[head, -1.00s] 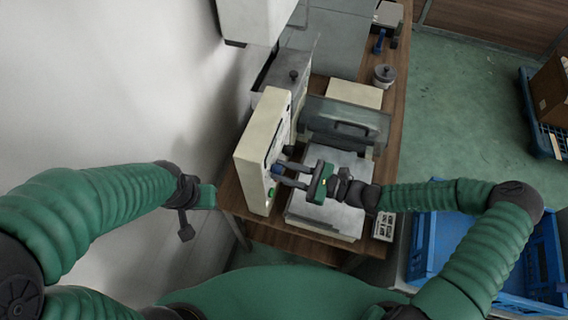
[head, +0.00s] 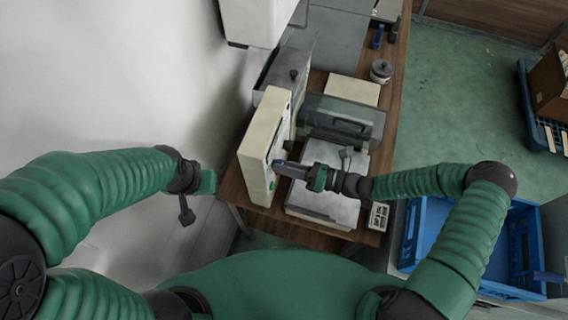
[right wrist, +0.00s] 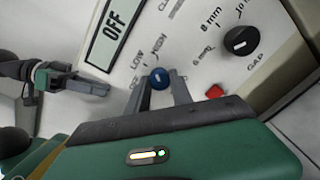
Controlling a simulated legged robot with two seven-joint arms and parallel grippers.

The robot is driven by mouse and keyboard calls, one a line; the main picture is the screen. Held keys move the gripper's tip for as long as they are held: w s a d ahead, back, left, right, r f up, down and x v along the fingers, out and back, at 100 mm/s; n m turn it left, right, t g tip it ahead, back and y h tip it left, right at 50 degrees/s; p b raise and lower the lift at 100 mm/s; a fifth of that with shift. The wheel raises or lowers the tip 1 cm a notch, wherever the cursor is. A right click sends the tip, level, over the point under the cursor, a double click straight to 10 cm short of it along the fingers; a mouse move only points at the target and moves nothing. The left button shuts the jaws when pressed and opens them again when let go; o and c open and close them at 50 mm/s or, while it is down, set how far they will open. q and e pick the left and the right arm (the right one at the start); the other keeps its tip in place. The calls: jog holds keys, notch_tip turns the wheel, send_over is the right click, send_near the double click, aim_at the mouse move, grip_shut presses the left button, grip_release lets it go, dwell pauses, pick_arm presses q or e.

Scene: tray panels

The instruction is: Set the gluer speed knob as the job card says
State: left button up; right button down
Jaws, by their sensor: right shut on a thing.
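The cream control panel (head: 262,150) stands upright at the left of the bench. In the right wrist view its face shows a display (right wrist: 115,22) reading OFF and a small blue knob (right wrist: 160,78) with LOW and HIGH printed around it. My right gripper (head: 282,166) is at the panel face, shut on the blue knob; its fingers (right wrist: 163,92) lie either side of it in the right wrist view. The knob's exact pointer setting is unclear.
A black GAP knob (right wrist: 241,40) and a red button (right wrist: 215,91) are close to the fingers. A clear guard (head: 342,122) and metal plate (head: 330,205) lie right of the panel. A blue crate (head: 415,235) stands at lower right.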

jog(key=shift+w+r+m+p, duration=0.15)
jog(key=shift+m, duration=0.6)
jog(key=shift+w+r+m+p, duration=0.1)
jog(key=shift+m+p, duration=0.05)
jog(key=shift+m, duration=0.6)
jog(key=shift+d, duration=0.1)
jog(key=c, duration=1.5)
grip_release()
jog(key=o, duration=0.4)
jog(key=shift+f, duration=0.15)
jog(key=shift+d, duration=0.1)
